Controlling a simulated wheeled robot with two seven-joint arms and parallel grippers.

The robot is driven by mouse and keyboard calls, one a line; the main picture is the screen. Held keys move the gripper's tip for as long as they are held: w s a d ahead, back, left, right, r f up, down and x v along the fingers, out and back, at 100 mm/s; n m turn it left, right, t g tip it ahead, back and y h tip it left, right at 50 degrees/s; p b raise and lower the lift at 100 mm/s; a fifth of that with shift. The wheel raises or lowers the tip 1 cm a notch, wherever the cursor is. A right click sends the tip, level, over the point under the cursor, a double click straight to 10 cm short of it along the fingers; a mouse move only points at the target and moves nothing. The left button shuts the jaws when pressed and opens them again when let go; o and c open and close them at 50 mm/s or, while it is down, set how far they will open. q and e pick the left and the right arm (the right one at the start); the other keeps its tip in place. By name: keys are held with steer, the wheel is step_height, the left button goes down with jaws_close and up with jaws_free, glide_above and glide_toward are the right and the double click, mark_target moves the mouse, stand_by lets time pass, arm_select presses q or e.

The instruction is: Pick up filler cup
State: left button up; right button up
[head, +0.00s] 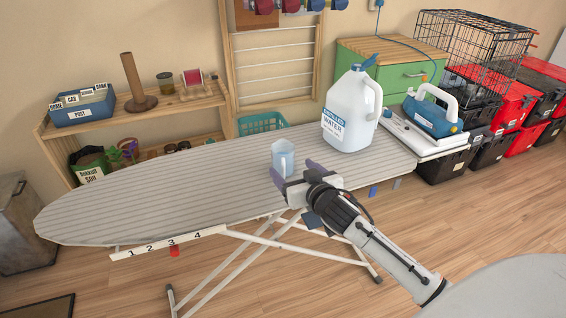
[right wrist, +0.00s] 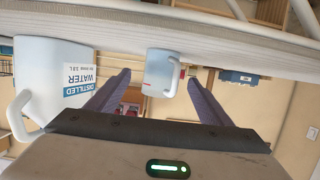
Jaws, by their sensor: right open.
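The filler cup (head: 282,158) is a small pale blue, translucent cup with a handle. It stands upright on the striped ironing board (head: 150,185), near its middle. My right gripper (head: 294,176) is open and empty at the board's near edge, close to the cup in the head view. In the right wrist view, which looks upside down, the cup (right wrist: 162,72) appears between and beyond the two fingers (right wrist: 160,95), with its handle to the right. No contact with the cup shows. My left gripper is not in view.
A large distilled water jug (head: 350,112) stands on the board to the right of the cup; it also shows in the right wrist view (right wrist: 50,75). A blue iron (head: 432,112) sits on the board's right end. Left of the cup, the board is clear.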

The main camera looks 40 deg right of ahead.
mark_target(287, 162)
steer(key=shift+r+x, duration=0.2)
steer(key=shift+x, duration=1.25)
steer(key=shift+r+x, duration=0.2)
steer(key=shift+x, duration=1.25)
steer(key=shift+w, duration=0.15)
steer(key=c, duration=1.3)
steer(key=shift+c, duration=0.2)
steer(key=shift+r, duration=0.15)
